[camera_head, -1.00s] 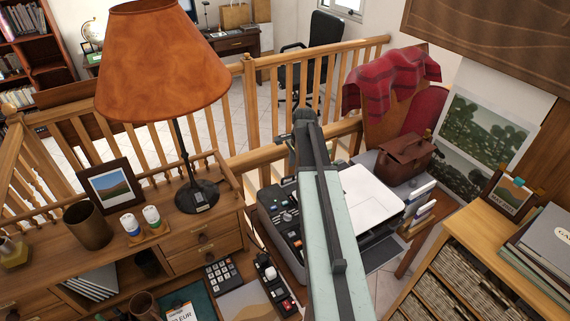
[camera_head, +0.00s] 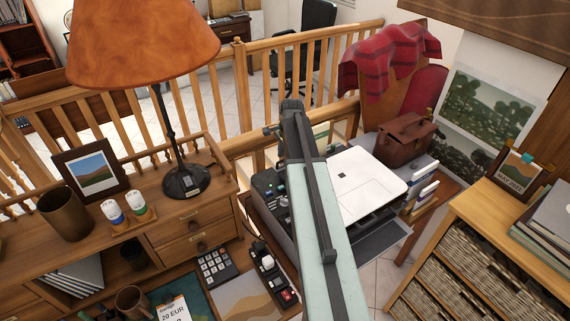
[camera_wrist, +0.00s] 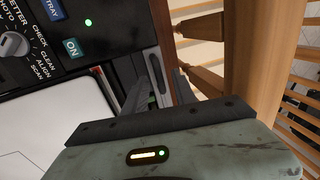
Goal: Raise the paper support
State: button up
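The printer has a white lid (camera_head: 368,186) and a dark body with controls on its left side, partly covered by my arm in the head view. In the wrist view its black control panel (camera_wrist: 70,32) shows a grey knob, lettered settings and a lit ON button; the white lid (camera_wrist: 62,128) is below. My gripper (camera_head: 272,131) is at the printer's back left, near the wooden railing. Dark narrow parts (camera_wrist: 155,80) lie beside the panel; I cannot tell whether they are fingers or the paper support. The finger gap is not clear.
The wooden railing (camera_head: 240,90) runs close behind the printer. A desk with a lamp (camera_head: 145,45) stands at left. A brown bag (camera_head: 405,140) and a chair with a red plaid blanket (camera_head: 385,58) are right of the printer. A wooden drawer unit (camera_head: 470,235) is at right.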

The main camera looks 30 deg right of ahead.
grip_shut()
dwell(1.4)
